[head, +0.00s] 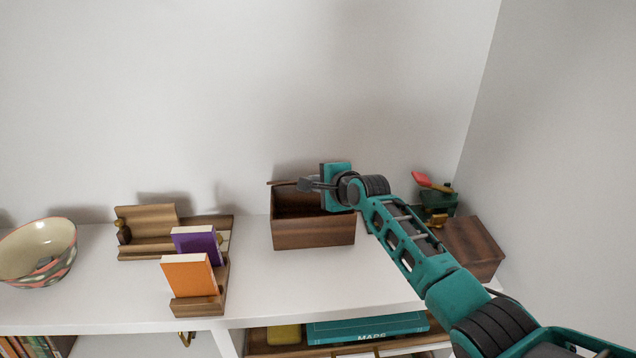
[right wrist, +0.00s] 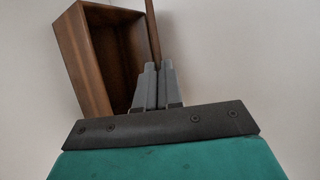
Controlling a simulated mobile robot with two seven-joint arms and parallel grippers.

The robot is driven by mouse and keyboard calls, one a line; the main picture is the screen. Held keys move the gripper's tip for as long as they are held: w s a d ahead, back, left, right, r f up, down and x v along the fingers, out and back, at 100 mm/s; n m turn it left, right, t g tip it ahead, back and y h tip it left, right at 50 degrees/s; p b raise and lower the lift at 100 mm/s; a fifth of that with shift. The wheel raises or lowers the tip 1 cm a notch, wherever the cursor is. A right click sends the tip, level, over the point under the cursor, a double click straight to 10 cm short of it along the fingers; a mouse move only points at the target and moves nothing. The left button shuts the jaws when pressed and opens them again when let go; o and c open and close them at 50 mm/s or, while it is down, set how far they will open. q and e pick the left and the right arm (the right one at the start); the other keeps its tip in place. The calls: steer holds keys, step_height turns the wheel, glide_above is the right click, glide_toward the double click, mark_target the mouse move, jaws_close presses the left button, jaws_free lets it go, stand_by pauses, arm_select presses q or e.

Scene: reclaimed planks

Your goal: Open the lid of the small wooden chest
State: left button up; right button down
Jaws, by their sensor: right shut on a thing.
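The small wooden chest (head: 313,233) is a dark brown box on the white shelf top, near the back wall. Its inside shows, and its lid (head: 283,183) stands raised, seen as a thin edge above the box. My right gripper (head: 308,184) is at that lid, above the chest. In the right wrist view the chest (right wrist: 82,62) is at the left, and the lid (right wrist: 153,32) is a thin strip running down to my right gripper (right wrist: 156,68). The fingers are close together on the lid; they partly hide its lower end. My left gripper is not in view.
A wooden stand (head: 152,246) with a purple book (head: 196,245) and an orange book (head: 189,275) is left of the chest. A patterned bowl (head: 40,252) is far left. A brown box (head: 470,248) and a green pot (head: 438,203) are at the right. Bare shelf lies in front of the chest.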

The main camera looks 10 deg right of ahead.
steer(key=c, duration=1.3)
jaws_free()
steer(key=shift+r, duration=0.1)
steer(key=shift+p+v, duration=1.1)
steer(key=shift+v, duration=5.35)
